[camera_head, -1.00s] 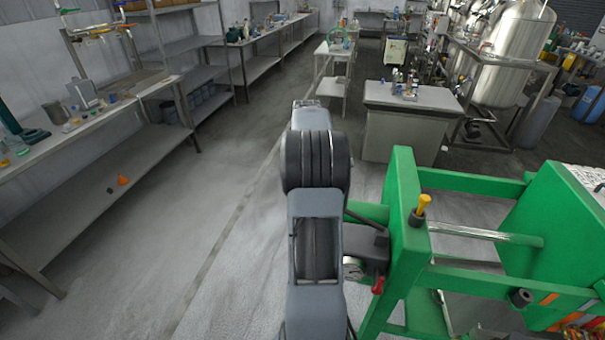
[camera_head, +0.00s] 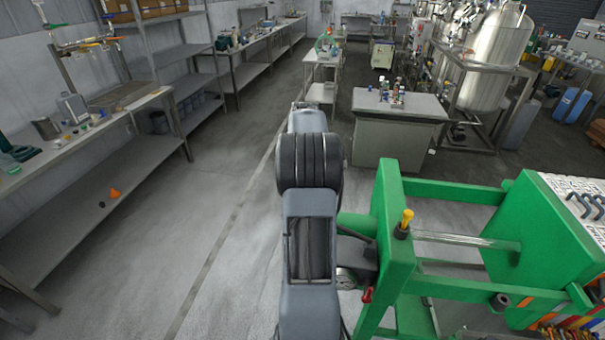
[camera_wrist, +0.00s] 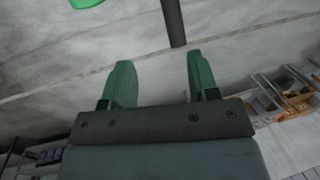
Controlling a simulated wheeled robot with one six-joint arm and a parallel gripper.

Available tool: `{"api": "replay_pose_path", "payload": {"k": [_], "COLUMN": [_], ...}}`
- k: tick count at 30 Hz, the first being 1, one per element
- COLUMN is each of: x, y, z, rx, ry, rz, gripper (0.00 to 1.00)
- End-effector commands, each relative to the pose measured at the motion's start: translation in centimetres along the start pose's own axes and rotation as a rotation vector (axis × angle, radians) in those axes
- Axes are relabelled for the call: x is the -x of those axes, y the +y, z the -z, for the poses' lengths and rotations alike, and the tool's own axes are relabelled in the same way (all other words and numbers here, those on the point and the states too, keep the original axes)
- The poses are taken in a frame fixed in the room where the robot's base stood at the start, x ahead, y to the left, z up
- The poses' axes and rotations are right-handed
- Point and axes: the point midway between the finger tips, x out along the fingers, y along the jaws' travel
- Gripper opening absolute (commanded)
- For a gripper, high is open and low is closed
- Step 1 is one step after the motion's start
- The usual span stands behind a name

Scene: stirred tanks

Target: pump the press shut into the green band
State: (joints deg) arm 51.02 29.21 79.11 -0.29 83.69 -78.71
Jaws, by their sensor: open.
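The green press (camera_head: 393,235) stands at the right in the head view. A yellow-topped peg (camera_head: 406,218) sits on its near end frame, and a red knob (camera_head: 367,295) is lower down. A round gauge (camera_head: 346,278) is partly behind my arm; its band and needle are too small to read. In the wrist view, my gripper (camera_wrist: 156,85) is open and empty, with green fingers apart. A dark rod (camera_wrist: 174,22) is beyond the fingertips, not between them; I cannot tell if it belongs to the press. My arm hides my gripper in the head view.
A long bench (camera_head: 95,180) runs along the left, with an orange cone (camera_head: 114,193) on its lower shelf. A grey cabinet (camera_head: 395,140) stands ahead, before steel tanks (camera_head: 497,50). The floor (camera_head: 190,220) between bench and press is clear.

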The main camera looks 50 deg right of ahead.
Motion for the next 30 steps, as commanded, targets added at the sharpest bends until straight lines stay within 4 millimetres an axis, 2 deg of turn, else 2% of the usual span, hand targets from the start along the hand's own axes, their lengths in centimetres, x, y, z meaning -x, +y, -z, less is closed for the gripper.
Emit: {"api": "replay_pose_path", "payload": {"k": [3, 15, 30], "x": [1.2, 3.2, 3.4], "y": [-0.1, 0.0, 0.0], "z": [-0.4, -1.4, -1.5], "rx": [0.000, 0.000, 0.000], "ry": [0.000, 0.000, 0.000], "rz": [0.000, 0.000, 0.000], "gripper": [0.55, 0.55, 0.55]}}
